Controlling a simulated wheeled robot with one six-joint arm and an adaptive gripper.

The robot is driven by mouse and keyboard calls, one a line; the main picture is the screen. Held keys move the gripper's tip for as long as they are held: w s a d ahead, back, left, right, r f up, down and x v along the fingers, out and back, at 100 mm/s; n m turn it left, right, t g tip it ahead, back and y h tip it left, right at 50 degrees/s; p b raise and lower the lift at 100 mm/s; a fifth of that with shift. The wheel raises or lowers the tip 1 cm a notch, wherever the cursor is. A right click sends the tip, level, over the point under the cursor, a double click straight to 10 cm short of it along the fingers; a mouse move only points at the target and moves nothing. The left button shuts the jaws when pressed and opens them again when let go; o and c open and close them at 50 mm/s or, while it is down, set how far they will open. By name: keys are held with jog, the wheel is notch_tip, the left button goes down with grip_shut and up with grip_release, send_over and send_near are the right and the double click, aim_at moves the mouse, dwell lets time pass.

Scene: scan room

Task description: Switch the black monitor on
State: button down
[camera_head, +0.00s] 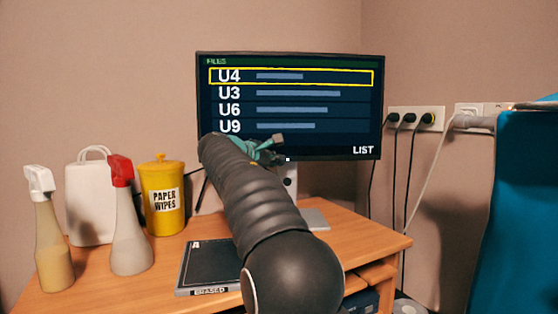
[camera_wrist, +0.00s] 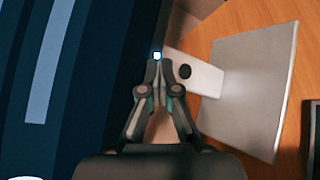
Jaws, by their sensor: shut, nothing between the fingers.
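The black monitor (camera_head: 290,105) stands on the desk, and its screen is lit with a "FILES" list of U4, U3, U6 and U9; U4 has a yellow frame. A small bright white light (camera_head: 288,159) shows at the monitor's lower edge. It also shows in the wrist view (camera_wrist: 157,56), right at my fingertips. My gripper (camera_wrist: 157,66) is shut and empty, its tips at or very close to that light; I cannot tell whether they touch. In the head view my gripper (camera_head: 268,143) is in front of the lower screen, partly hidden by my arm. The monitor's grey stand (camera_wrist: 240,85) is right of the fingers.
A black "ERASED" case (camera_head: 207,265) lies on the wooden desk (camera_head: 368,243). Spray bottles (camera_head: 130,235), (camera_head: 52,240), a white jug (camera_head: 90,200) and a yellow paper wipes tub (camera_head: 163,200) stand at left. Plugged sockets (camera_head: 415,118) and a blue chair (camera_head: 525,210) are at right.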

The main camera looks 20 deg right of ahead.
jog(key=shift+s, duration=0.1)
jog(key=shift+s+a+b, duration=0.25)
jog(key=shift+s+b, duration=0.15)
jog(key=shift+s, duration=0.3)
jog(key=s+b, duration=0.1)
jog(key=s+a, duration=0.1)
jog(key=s, duration=0.1)
jog(key=s+b, duration=0.1)
jog(key=shift+s+a+b, duration=0.35)
dwell(0.9)
